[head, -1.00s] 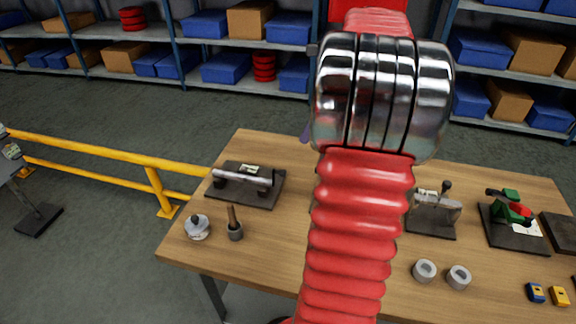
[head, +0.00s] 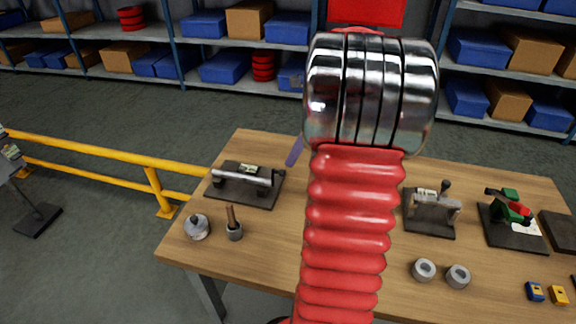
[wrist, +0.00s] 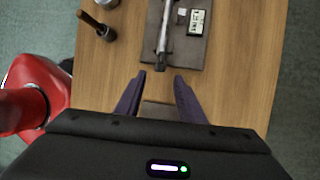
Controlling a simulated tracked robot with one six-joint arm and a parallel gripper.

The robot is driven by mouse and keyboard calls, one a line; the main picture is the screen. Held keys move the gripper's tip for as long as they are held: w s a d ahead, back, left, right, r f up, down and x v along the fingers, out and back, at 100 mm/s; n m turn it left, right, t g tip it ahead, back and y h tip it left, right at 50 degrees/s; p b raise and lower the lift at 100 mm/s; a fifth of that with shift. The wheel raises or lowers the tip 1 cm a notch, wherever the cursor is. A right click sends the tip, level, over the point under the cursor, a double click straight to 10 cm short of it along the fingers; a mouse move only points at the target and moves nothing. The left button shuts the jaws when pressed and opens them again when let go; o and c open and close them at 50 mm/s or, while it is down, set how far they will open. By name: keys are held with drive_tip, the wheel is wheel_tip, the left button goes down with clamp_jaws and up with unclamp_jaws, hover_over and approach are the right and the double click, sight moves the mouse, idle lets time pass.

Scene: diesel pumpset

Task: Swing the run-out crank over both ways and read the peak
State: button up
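A run-out fixture (head: 243,186) stands at the left back of the bench: a pale shaft on dark supports over a dark base plate. In the wrist view its shaft (wrist: 165,30) ends in a dark tip near my fingers, beside a small pale display (wrist: 197,22) whose reading I cannot make out. I cannot tell which part is the crank. My gripper (wrist: 160,82) is open and empty, its two purple fingers apart just short of the shaft's dark end. In the head view only one purple finger (head: 294,152) shows; my arm hides the rest.
A lidded metal pot (head: 197,228) and a cup with a wooden handle (head: 234,230) stand at the front left. Right of my arm are another fixture (head: 430,218), two grey rings and a green-and-red device (head: 512,212). A yellow rail (head: 110,152) runs left of the bench.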

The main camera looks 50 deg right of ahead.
drive_tip(key=x, duration=0.5)
drive_tip(key=shift+w+f, duration=0.1)
drive_tip(key=shift+f, duration=0.15)
clamp_jaws()
